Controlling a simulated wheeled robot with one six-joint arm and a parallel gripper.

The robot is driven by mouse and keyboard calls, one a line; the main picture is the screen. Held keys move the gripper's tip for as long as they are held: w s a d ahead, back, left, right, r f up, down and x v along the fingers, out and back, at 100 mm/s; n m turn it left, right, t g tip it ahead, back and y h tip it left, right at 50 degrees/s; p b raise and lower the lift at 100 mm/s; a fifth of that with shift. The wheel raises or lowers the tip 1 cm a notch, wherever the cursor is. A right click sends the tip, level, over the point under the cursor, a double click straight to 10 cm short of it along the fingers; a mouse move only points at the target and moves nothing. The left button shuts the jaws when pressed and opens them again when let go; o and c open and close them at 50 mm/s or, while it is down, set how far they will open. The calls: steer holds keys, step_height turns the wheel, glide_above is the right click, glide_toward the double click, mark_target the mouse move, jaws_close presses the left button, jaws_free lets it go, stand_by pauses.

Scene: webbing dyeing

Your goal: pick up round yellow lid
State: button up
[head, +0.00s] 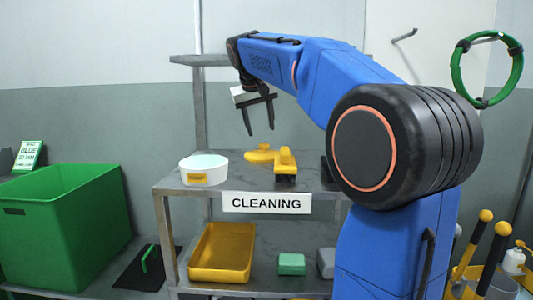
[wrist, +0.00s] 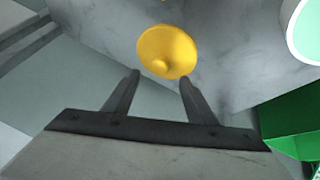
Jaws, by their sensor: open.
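The round yellow lid (head: 259,155) with a small knob lies on the top shelf (head: 172,186) of the cleaning rack, behind and left of a yellow-handled brush (head: 285,165). In the wrist view the lid (wrist: 167,50) shows whole, just beyond the fingertips. My gripper (head: 260,131) is open and empty, pointing down above the lid. In the wrist view my gripper (wrist: 160,77) has its two fingers apart, with the lid slightly beyond the gap. The fingers do not appear to touch it.
A round white tub (head: 203,168) with a yellow label stands left on the shelf. A large green bin (head: 65,225) is at far left. Below are a yellow tray (head: 222,252) and a green block (head: 291,264). Shelf between tub and lid is clear.

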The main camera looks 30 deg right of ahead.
mark_target(263, 144)
steer(key=shift+x, duration=3.75)
jaws_close()
